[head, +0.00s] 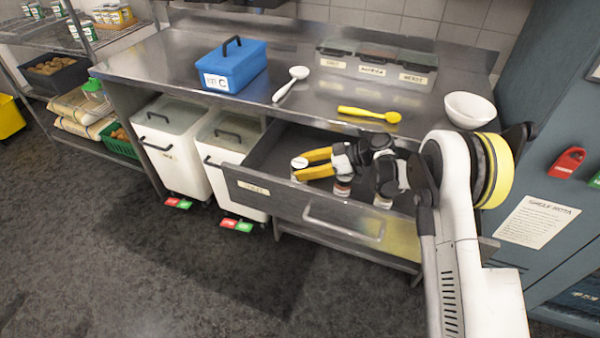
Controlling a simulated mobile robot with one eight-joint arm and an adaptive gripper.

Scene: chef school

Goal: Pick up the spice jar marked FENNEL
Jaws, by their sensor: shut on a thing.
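The steel drawer (262,189) under the counter is pulled open, with a small label on its front. A spice jar with a pale lid (298,165) is at the drawer's left part, near its front wall. My gripper (303,164) has its yellow fingers pointing left and is shut on this jar. Its marking cannot be read, so I cannot tell whether it is FENNEL. Another jar (342,188) stands in the drawer below my gripper, and a further jar (382,201) is to the right, partly hidden by my arm.
The steel counter above holds a blue box (234,66), a white spoon (291,84), a yellow spoon (369,114), a lidded container set (375,66) and a white bowl (470,109). White bins (171,146) stand left of the drawer. A blue-grey cabinet (550,120) is at right.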

